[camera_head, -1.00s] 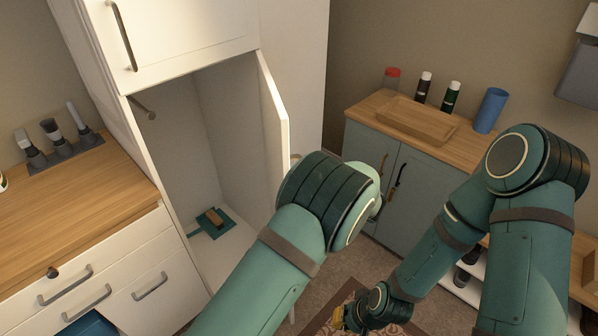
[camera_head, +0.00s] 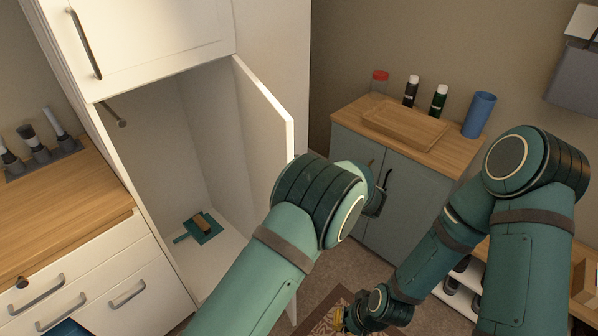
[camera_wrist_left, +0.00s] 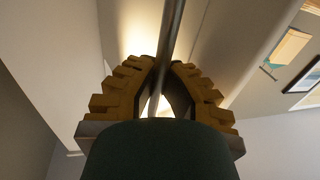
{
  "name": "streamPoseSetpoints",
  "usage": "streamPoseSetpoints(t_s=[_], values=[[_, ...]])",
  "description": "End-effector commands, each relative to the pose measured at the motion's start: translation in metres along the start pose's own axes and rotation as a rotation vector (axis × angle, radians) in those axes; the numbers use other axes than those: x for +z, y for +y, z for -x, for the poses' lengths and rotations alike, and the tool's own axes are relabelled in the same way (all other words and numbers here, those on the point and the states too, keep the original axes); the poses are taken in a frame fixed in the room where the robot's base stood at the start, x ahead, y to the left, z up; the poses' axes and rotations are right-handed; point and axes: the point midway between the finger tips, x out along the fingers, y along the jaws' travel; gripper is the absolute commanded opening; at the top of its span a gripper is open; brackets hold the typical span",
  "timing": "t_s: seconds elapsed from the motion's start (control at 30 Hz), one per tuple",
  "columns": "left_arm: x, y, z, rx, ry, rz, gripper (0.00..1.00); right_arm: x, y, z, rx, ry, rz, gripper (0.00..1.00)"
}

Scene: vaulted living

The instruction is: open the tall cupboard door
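The tall cupboard (camera_head: 165,150) stands white at left centre, its lower compartment exposed. Its door (camera_head: 262,115), hinged on the opening's right side, stands swung well out, inner face visible. My left arm crosses in front of the door's lower part and hides the left gripper in the head view. In the left wrist view the yellow ridged fingers of my left gripper (camera_wrist_left: 160,75) close around a metal bar handle (camera_wrist_left: 172,35). My right gripper (camera_head: 345,318) is low at bottom centre, far from the door; its fingers are too small to read.
A teal dustpan (camera_head: 203,228) lies on the cupboard floor. A wooden counter with white drawers (camera_head: 75,285) stands left. A blue-green cabinet (camera_head: 365,165) with a wooden tray (camera_head: 405,125), bottles and a blue cup (camera_head: 479,115) stands right of the door. A patterned rug (camera_head: 330,318) lies below.

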Motion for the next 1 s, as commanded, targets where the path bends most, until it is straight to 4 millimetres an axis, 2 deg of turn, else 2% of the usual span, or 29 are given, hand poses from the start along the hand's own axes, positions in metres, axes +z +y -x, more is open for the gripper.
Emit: streamPoseSetpoints(t_s=[0.3, 0.37, 0.4, 0.43, 1.0], values=[[0.0029, -0.0002, 0.0037, 0.004, -0.006, -0.005, 0.0, 0.0, 0.0, -0.0001, 0.0, 0.0, 0.0, 0.0], [0.0029, -0.0002, 0.0036, 0.003, -0.006, -0.004, 0.21, 0.0, 0.0, -0.0001, 0.0, 0.0, 0.0, 0.0], [0.0027, -0.0002, 0.0033, 0.003, -0.005, -0.004, 0.35, 0.0, 0.0, -0.0002, 0.0, 0.0, 0.0, 0.0], [0.0025, -0.0002, 0.003, 0.003, -0.005, -0.004, 0.41, 0.0, 0.0, -0.0001, 0.0, 0.0, 0.0, 0.0], [0.0005, 0.0002, 0.0026, 0.001, -0.001, 0.0, 0.41, -0.0001, 0.0, 0.0, 0.0, 0.0, 0.0, 0.0]])
